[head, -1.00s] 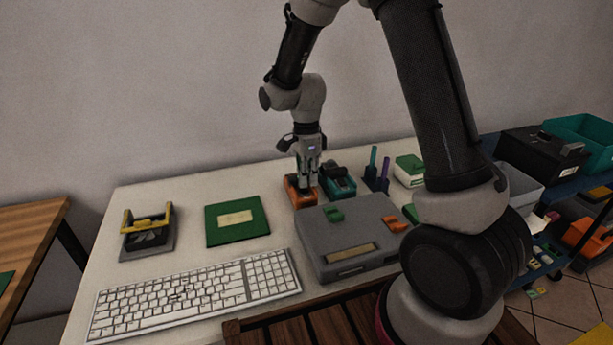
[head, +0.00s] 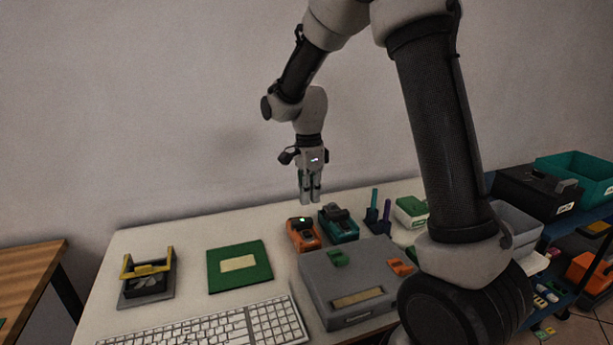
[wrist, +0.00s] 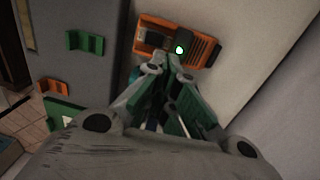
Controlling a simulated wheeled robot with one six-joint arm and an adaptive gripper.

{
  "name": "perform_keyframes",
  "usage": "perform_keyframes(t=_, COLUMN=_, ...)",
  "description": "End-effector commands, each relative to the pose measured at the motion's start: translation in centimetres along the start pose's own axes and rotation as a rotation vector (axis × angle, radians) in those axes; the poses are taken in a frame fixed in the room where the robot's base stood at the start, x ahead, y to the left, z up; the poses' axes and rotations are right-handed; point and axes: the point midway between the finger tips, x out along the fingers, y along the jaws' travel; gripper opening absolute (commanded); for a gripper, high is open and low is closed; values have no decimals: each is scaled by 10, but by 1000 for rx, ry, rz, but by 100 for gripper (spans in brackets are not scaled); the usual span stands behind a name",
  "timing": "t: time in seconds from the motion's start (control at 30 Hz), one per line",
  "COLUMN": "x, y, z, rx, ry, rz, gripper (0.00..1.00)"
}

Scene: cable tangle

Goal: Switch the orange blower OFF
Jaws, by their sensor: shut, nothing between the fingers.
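The orange blower (head: 304,236) stands on the white table next to a teal unit (head: 338,224) of similar shape. A green light glows on top of the orange blower, and the light also shows on the blower in the wrist view (wrist: 204,50). My gripper (head: 309,201) is shut and empty, pointing down above the orange blower with a clear gap. In the wrist view the fingers (wrist: 173,66) come together beside the blower's near edge and hide part of it. I cannot make out the switch position.
A grey case (head: 345,286) with green and orange latches lies in front of the blowers. A green board (head: 240,280), a black and yellow device (head: 148,278) and a keyboard (head: 215,328) lie to the left. Teal and purple sticks (head: 378,212) stand to the right.

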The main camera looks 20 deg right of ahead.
Motion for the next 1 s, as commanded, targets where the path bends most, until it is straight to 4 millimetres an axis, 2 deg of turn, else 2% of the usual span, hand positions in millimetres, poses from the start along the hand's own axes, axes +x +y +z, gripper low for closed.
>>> perform_keyframes(t=0.2, x=-39, y=-4, z=0, rx=0, ry=-1, rz=-3, gripper=0)
perform_keyframes(t=0.4, x=-56, y=-5, z=0, rx=0, ry=0, rz=-1, gripper=0)
perform_keyframes(t=0.9, x=-58, y=-5, z=0, rx=-2, ry=0, rz=0, gripper=0)
perform_keyframes(t=1.0, x=-58, y=-5, z=0, rx=-52, ry=0, rz=0, gripper=0)
